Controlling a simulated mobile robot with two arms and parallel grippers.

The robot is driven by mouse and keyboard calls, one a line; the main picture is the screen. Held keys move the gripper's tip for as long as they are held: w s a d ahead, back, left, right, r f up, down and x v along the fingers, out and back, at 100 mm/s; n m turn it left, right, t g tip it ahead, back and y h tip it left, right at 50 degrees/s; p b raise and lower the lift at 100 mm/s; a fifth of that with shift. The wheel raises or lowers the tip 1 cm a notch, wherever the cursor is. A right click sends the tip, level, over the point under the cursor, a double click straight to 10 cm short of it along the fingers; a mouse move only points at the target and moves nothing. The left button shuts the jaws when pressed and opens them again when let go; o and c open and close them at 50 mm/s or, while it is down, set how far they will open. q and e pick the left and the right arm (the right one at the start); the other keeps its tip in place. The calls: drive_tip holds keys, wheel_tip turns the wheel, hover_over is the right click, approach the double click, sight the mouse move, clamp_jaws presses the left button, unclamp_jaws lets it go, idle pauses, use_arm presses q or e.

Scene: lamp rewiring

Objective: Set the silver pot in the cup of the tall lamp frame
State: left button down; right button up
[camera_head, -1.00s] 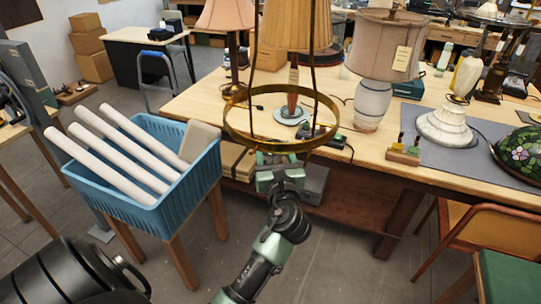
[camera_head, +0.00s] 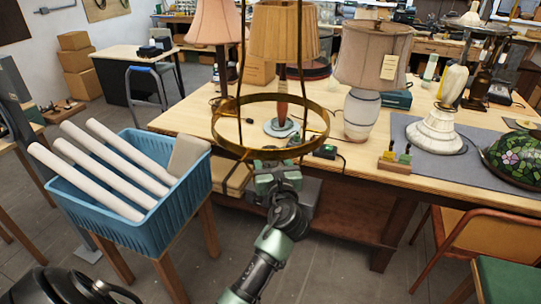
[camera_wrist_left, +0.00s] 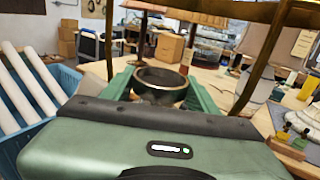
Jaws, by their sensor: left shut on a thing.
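My left gripper (camera_head: 272,172) is in the middle of the head view, with its arm coming up from below. Its green fingers are shut on the silver pot (camera_wrist_left: 160,95), a round, open-topped, dark shiny metal piece that is upright between them in the left wrist view. The tall lamp frame (camera_head: 270,154) shows as a brass ring with thin rods rising from it, just above and around the gripper in the head view. Its ring and rods also cross the left wrist view (camera_wrist_left: 270,62). I cannot make out the frame's cup or its foot. My right gripper is not in view.
A wooden workbench (camera_head: 185,118) stands behind, with several lamps and a grey mat (camera_head: 395,122). A blue basket (camera_head: 165,215) with white tubes stands on a stool at the left. An orange chair (camera_head: 475,240) is at the right. Floor shows between them.

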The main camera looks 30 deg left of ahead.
use_arm(q)
drive_tip(key=shift+f, duration=0.15)
drive_tip(key=shift+f, duration=0.2)
idle(0.7)
drive_tip(key=shift+c, duration=1.8)
unclamp_jaws()
drive_tip(key=shift+f, duration=0.1)
drive_tip(key=shift+s+d, duration=0.1)
drive_tip(key=shift+s+d+f, duration=0.1)
drive_tip(key=shift+s+d, duration=0.15)
drive_tip(key=b+v, duration=0.2)
drive_tip(key=v, duration=0.5)
